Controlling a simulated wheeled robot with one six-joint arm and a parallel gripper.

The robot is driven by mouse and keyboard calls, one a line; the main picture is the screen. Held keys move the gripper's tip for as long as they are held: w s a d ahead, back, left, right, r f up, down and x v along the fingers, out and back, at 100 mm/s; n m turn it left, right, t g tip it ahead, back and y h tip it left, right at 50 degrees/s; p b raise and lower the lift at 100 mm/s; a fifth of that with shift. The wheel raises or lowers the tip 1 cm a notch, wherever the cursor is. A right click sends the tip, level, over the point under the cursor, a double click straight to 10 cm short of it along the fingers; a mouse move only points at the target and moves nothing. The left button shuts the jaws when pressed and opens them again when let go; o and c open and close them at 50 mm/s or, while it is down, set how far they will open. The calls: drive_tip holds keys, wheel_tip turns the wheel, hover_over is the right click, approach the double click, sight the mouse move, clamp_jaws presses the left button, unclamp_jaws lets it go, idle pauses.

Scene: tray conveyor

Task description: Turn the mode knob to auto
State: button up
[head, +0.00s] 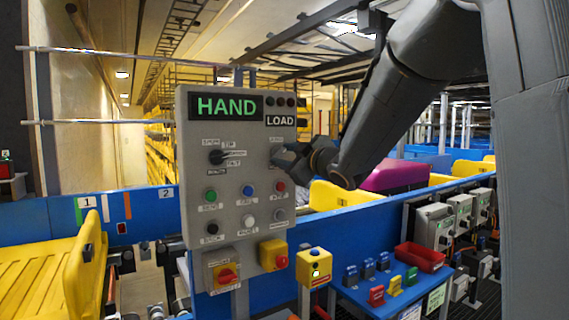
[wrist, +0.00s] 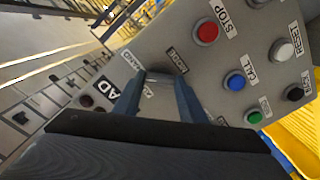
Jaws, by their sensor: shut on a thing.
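The grey control panel (head: 245,225) stands upright in the head view, and its display (head: 226,107) reads HAND in green. My gripper (head: 286,155) reaches in from the right at the panel's upper right, below the LOAD sign (head: 280,120). It covers the mode knob there. In the wrist view, my gripper (wrist: 158,88) has its two fingers closed on either side of the mode knob (wrist: 159,77), between small labels, one reading HAND (wrist: 130,58). Only the knob's end shows, so I cannot tell which way it points.
A second black selector knob (head: 217,157) is left of my gripper. Several push buttons, including the red STOP button (wrist: 206,31), are close by on the panel. Red-and-yellow switches (head: 226,275) are lower. A yellow tray (head: 55,275) is at left, a blue table (head: 395,292) at lower right.

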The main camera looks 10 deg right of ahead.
drive_tip(key=n+b, duration=0.5)
drive_tip(key=b, duration=0.1)
drive_tip(key=shift+f, duration=0.15)
drive_tip(key=n+b, duration=0.3)
drive_tip(key=n, duration=0.1)
drive_tip(key=shift+b, duration=0.3)
drive_tip(key=shift+n, duration=0.3)
drive_tip(key=o, duration=1.1)
drive_tip(key=shift+c, duration=0.2)
drive_tip(key=v, duration=0.8)
drive_tip(key=shift+b, duration=0.35)
drive_tip(key=shift+w, duration=0.1)
